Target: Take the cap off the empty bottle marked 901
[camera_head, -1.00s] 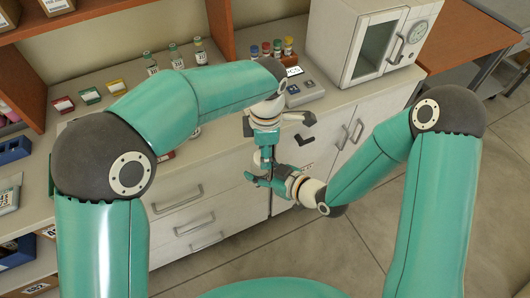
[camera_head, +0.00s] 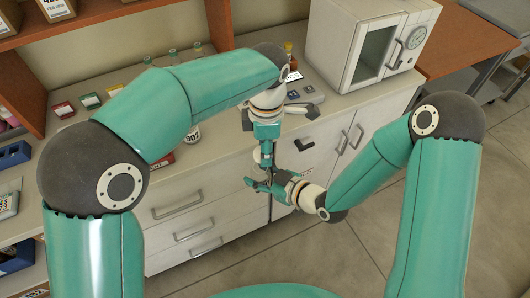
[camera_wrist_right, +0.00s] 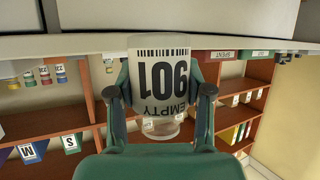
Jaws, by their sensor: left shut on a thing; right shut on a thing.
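The bottle marked 901 (camera_wrist_right: 162,85) fills the middle of the right wrist view, its "EMPTY" label upside down in the picture. My right gripper (camera_head: 258,183) is shut on its sides; its two fingers flank the label in the wrist view. My left gripper (camera_head: 267,166) points down right above the right one and is shut at the bottle's end. The cap cannot be made out; the left fingers hide it in the head view. I cannot tell whether it is still seated on the bottle.
A bottle labelled 902 (camera_head: 192,136) stands on the counter below my left forearm. The white incubator (camera_head: 345,48) is at the back right. Open floor (camera_head: 300,250) lies below the grippers.

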